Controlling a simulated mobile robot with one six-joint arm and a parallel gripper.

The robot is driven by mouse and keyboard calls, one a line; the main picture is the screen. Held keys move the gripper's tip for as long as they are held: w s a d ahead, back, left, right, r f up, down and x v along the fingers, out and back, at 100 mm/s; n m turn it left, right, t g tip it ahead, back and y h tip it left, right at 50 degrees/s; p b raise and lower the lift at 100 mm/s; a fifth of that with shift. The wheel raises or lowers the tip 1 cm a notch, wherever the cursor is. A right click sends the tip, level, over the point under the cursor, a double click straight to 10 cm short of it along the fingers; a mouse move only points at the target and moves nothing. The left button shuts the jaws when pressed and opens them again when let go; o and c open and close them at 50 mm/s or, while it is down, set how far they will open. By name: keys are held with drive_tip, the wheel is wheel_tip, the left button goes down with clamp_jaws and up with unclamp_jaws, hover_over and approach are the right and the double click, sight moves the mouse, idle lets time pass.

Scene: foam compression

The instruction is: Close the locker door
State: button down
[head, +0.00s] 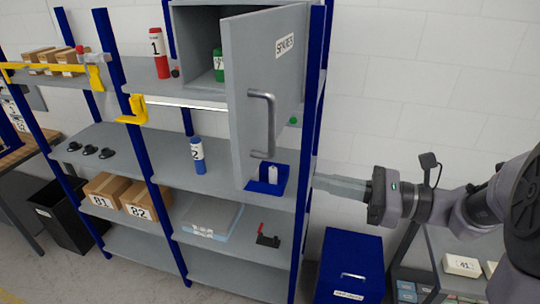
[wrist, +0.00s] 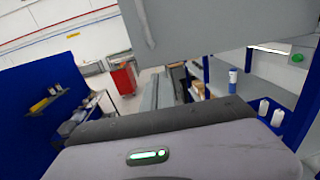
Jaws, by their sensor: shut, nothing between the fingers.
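The grey locker (head: 203,45) stands on the upper shelf of the blue-posted rack. Its door (head: 285,90), labelled SPARES, is swung open toward me, showing a green bottle (head: 218,65) inside. The door has a vertical metal handle (head: 270,125). In the wrist view the door (wrist: 215,22) fills the top, with part of its handle (wrist: 146,25). My gripper (head: 318,182) is shut and empty, right of the door's lower part and at about the right rack post in the picture. Its fingers also show in the wrist view (wrist: 165,88), below the door. I see no clear contact.
A blue bin (head: 262,188) with a white bottle sits on the middle shelf, near the gripper in the picture. A blue bottle (head: 197,155) stands farther left. A blue cabinet (head: 350,265) is below my arm. Bare wall lies right of the rack.

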sight(254, 167)
drive_tip(key=p+x, duration=0.3)
drive_tip(key=x, duration=0.8)
drive_tip(key=shift+a, duration=0.25)
drive_tip(key=shift+a, duration=0.1)
